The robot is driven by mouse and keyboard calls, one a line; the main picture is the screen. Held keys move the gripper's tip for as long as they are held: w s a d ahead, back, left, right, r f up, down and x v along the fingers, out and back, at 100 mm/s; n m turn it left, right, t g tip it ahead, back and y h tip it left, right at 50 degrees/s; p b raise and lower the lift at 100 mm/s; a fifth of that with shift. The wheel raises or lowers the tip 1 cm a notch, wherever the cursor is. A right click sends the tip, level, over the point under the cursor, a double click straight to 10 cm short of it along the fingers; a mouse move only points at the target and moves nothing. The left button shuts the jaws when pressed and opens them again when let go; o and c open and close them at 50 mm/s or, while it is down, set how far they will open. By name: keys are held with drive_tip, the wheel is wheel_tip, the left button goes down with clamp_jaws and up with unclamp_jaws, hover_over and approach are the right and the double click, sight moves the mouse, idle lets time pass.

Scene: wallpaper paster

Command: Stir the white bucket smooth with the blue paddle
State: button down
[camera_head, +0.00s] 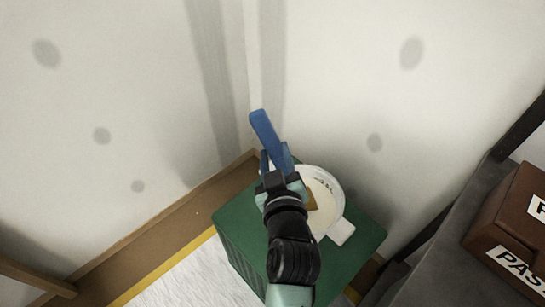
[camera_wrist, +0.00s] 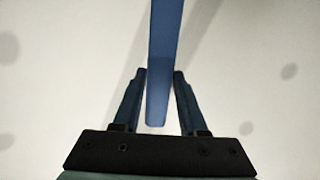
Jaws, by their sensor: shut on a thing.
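The blue paddle (camera_head: 264,132) is held between the fingers of my gripper (camera_head: 276,165), and its long flat bar sticks up and away past the fingertips. In the wrist view the blue paddle (camera_wrist: 164,60) runs between the two fingers (camera_wrist: 160,78). The white bucket (camera_head: 338,188) stands on a green box, just right of my gripper. Pale contents and a tan patch (camera_head: 312,202) show inside it. My gripper and wrist hide its left side. I cannot tell whether any part of the paddle is inside the bucket.
The green box (camera_head: 358,246) stands near the corner of two spotted pale walls. A white piece (camera_head: 341,232) sits at the bucket's front edge. A brown box with a lettered label (camera_head: 515,268) is on a dark surface at right.

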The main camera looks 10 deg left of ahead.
drive_tip(key=shift+r, duration=0.15)
drive_tip(key=a+r+p, duration=0.1)
drive_tip(key=r+p, duration=0.1)
drive_tip(key=a+r+p, duration=0.1)
drive_tip(key=r+p, duration=0.1)
drive_tip(key=p, duration=0.1)
drive_tip(key=r+p, duration=0.2)
drive_tip(key=r, duration=0.1)
drive_tip(key=shift+w+a+p, duration=0.2)
drive_tip(key=shift+a+p, duration=0.2)
drive_tip(key=shift+a+r+p, duration=0.5)
drive_tip(key=shift+r+p, duration=0.4)
drive_tip(key=shift+p, duration=0.05)
drive_tip(key=shift+r, duration=0.1)
wheel_tip(320, 180, up, 5)
drive_tip(key=p, duration=0.4)
hover_over(260, 122)
drive_tip(key=s, duration=0.2)
drive_tip(key=shift+w+a, duration=0.2)
